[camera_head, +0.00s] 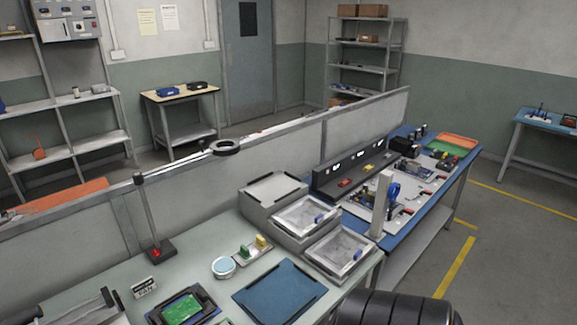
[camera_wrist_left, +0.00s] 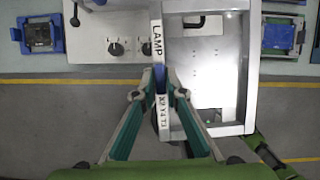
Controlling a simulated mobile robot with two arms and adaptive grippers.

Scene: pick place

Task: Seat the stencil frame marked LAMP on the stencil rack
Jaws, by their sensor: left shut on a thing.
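The stencil frame marked LAMP (camera_wrist_left: 155,40) is in the left wrist view, a pale edge strip with black lettering and a second label lower down. A silver rectangle stretches right from the strip. My left gripper (camera_wrist_left: 160,82) has its green fingers closed on a blue part at the strip. A grey stepped stand, which looks like the stencil rack (camera_head: 252,212), stands on the near bench in the head view. Two silver frames with blue handles (camera_head: 305,216) (camera_head: 340,249) lie on its lower steps. Its top step (camera_head: 272,188) holds no such frame. My right gripper is out of view.
A pale upright piece (camera_head: 382,208) stands before the blue bench (camera_head: 432,200); I cannot tell whether it is the held frame.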

